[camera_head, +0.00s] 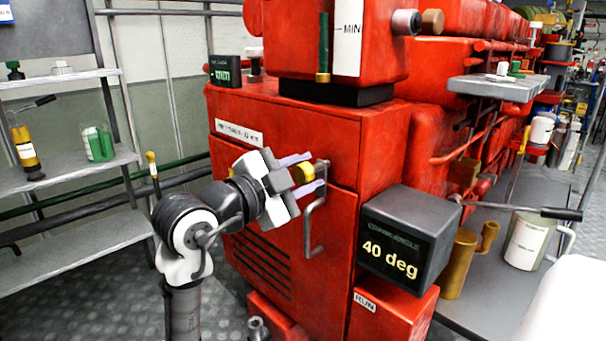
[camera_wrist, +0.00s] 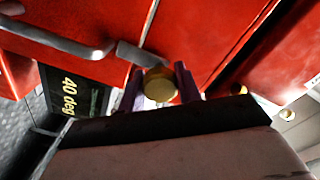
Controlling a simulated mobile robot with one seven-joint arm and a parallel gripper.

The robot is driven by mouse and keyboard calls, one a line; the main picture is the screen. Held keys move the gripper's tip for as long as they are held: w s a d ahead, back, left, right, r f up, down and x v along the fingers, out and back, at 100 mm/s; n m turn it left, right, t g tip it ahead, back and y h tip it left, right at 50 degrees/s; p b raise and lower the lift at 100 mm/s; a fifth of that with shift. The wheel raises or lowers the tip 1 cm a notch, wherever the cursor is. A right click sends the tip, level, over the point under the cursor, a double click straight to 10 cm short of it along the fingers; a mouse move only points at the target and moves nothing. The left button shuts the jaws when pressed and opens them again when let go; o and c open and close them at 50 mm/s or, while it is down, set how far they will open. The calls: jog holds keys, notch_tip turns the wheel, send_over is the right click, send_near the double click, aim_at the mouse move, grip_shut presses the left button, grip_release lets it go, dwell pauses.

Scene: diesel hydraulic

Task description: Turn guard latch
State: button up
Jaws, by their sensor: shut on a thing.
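The guard latch is a brass-coloured round knob (camera_wrist: 160,84) with a grey bar (camera_wrist: 138,54) on the red cabinet front. In the head view the knob (camera_head: 307,170) shows between my fingers. My gripper (camera_head: 306,174) reaches the cabinet's upper front from the left. Its two purple fingers stand on both sides of the knob and are shut on it, also in the wrist view (camera_wrist: 160,88). A bent grey handle (camera_head: 313,225) hangs on the cabinet door just below the latch. The black display box (camera_head: 400,245) reads "40 deg".
Red machinery (camera_head: 440,110) fills the middle and right. A grey shelf rack (camera_head: 70,165) with bottles stands at the left. A dark table (camera_head: 490,300) with a white can (camera_head: 528,240) is at the right. Open floor lies at the lower left.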

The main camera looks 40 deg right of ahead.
jog(key=o, duration=1)
jog(key=shift+c, duration=0.2)
jog(key=shift+a, duration=0.15)
jog(key=s+a, duration=0.1)
jog(key=a, duration=1.2)
jog(key=shift+a, duration=0.25)
jog(key=shift+r, duration=0.1)
